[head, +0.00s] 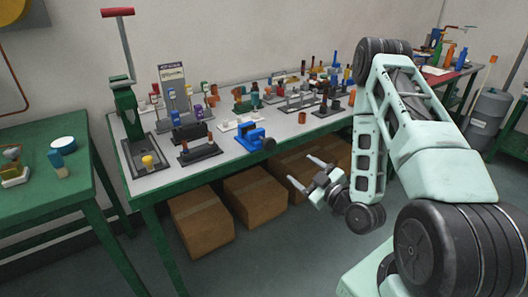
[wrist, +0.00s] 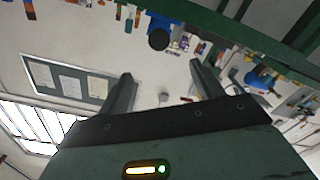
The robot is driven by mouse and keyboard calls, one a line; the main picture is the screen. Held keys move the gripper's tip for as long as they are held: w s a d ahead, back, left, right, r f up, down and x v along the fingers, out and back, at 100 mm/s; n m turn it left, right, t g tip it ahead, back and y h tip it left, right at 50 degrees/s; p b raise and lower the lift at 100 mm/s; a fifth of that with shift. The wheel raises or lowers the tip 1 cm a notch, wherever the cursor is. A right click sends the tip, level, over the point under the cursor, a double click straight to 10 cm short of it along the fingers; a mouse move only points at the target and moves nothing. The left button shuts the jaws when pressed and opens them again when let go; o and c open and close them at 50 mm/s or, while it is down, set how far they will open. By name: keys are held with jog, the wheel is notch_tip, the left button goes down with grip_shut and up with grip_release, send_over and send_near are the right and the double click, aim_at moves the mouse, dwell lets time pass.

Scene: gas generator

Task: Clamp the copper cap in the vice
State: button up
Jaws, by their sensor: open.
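A blue vice (head: 252,139) with a dark round knob stands at the front edge of the green-framed workbench. A small copper-coloured cylinder, which looks like the copper cap (head: 302,117), stands on the bench top to the right of the vice, near the front edge. My gripper (head: 307,172) is open and empty, in front of the bench and to the right of the vice. In the wrist view its two fingers (wrist: 162,78) are spread apart with nothing between them. The bench edge and its small items show upside down there; I cannot tell the cap among them.
A green arbor press (head: 128,112) with a red handle stands at the bench's left end. Several stands and small parts crowd the bench (head: 160,184). Cardboard boxes (head: 255,195) sit underneath. Another green table (head: 50,197) is at the left. Open floor lies in front.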

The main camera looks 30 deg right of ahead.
jog(key=shift+w+b, duration=1.4)
jog(key=shift+b, duration=0.2)
jog(key=b, duration=1)
send_near(271, 146)
jog(key=w, duration=0.6)
jog(key=w+p, duration=0.1)
jog(key=w, duration=0.3)
jog(key=shift+w+a+r, duration=0.1)
jog(key=shift+w+a, duration=0.1)
jog(key=shift+w, duration=0.2)
jog(key=c, duration=1)
